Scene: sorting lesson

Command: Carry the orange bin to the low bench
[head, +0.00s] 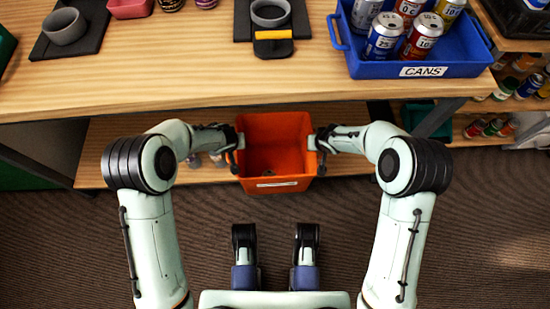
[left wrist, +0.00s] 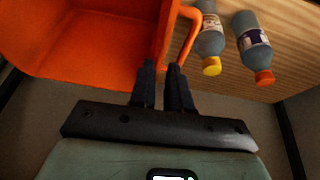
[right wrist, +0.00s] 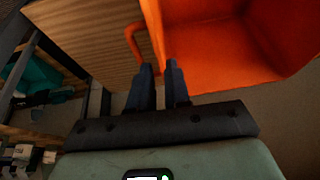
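The orange bin (head: 275,128) is upright, below the table's front edge and partly over a low wooden surface. It has side handles and a pale label on its near wall. My left gripper (head: 232,140) is at its left side, and my right gripper (head: 318,140) at its right side. The bin also shows in the left wrist view (left wrist: 90,50) and the right wrist view (right wrist: 215,45). In both, the fingers are close together at the bin's side wall and handle, seemingly closed on it. A small dark patch shows inside the bin. I cannot identify a separate low bench.
The low wooden surface (head: 110,150) runs under the wooden table (head: 150,70). Two bottles (left wrist: 210,40) (left wrist: 252,45) lie on it beside the bin. A blue cans crate (head: 465,68) and dark trays stand on the table. A shelf of cans is at right. The carpet (head: 60,250) is clear.

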